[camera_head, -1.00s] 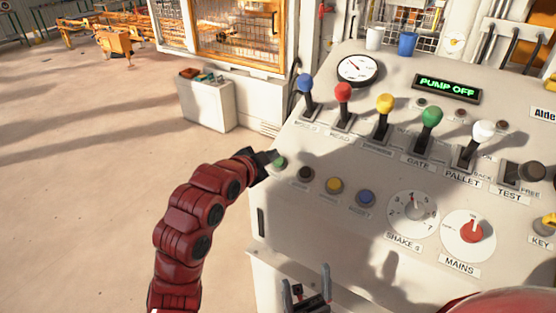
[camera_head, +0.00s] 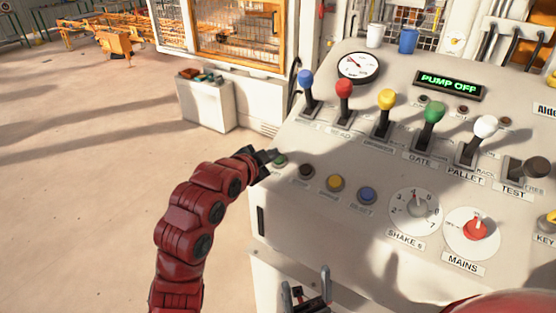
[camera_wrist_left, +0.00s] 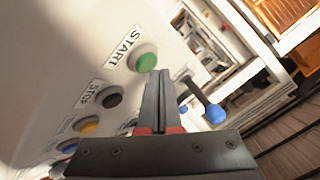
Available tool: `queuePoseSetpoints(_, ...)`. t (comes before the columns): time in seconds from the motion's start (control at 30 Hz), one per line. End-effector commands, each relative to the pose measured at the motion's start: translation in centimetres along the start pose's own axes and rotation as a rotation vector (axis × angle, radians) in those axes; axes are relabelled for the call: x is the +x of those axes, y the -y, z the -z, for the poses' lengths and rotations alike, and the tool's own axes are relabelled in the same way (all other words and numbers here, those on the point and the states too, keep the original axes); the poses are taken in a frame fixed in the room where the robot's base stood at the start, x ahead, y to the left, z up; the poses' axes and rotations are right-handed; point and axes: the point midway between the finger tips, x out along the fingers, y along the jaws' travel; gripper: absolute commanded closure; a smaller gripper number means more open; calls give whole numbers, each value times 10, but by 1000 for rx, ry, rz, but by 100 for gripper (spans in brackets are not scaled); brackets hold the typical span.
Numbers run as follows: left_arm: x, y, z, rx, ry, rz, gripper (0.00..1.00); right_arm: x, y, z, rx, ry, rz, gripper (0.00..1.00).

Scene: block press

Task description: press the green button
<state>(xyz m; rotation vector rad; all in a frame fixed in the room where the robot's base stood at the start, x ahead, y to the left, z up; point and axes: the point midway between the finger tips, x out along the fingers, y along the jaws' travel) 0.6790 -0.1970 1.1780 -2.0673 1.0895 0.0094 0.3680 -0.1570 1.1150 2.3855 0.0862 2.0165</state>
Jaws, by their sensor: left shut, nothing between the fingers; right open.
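The green button (camera_head: 280,161) is at the left end of the row of buttons on the sloping console (camera_head: 320,225). In the left wrist view the green button (camera_wrist_left: 145,61) has the label START beside it. My left gripper (camera_head: 269,155) is shut and empty, with its tips close to the button. In the left wrist view the shut fingers (camera_wrist_left: 158,75) point toward the button; I cannot tell whether they touch it. My right gripper (camera_head: 307,290) is open and empty at the bottom of the head view, low by the console's front edge.
Black (camera_head: 305,171), yellow (camera_head: 335,182) and blue (camera_head: 367,195) buttons continue the row to the right. Levers with coloured knobs, such as the blue knob (camera_head: 306,79), stand behind. The display (camera_head: 448,85) reads PUMP OFF. Open floor (camera_head: 90,200) lies at the left.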

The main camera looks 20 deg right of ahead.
Motion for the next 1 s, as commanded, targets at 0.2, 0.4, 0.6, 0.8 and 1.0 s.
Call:
queuePoseSetpoints(0.2,0,0,0,0,0,0,100,1,0,0,0,0,0,19)
queuePoseSetpoints(0.4,1,0,0,0,0,0,100,-1,0,0,0,0,0,19)
queuePoseSetpoints(0.6,2,-1,-2,0,0,0,100,-4,0,-1,0,0,0,19)
queuePoseSetpoints(0.8,3,-2,-3,1,0,0,100,-6,0,-1,0,0,0,19)
queuePoseSetpoints(1.0,5,-3,-4,1,0,1,100,-8,0,-1,0,0,0,19)
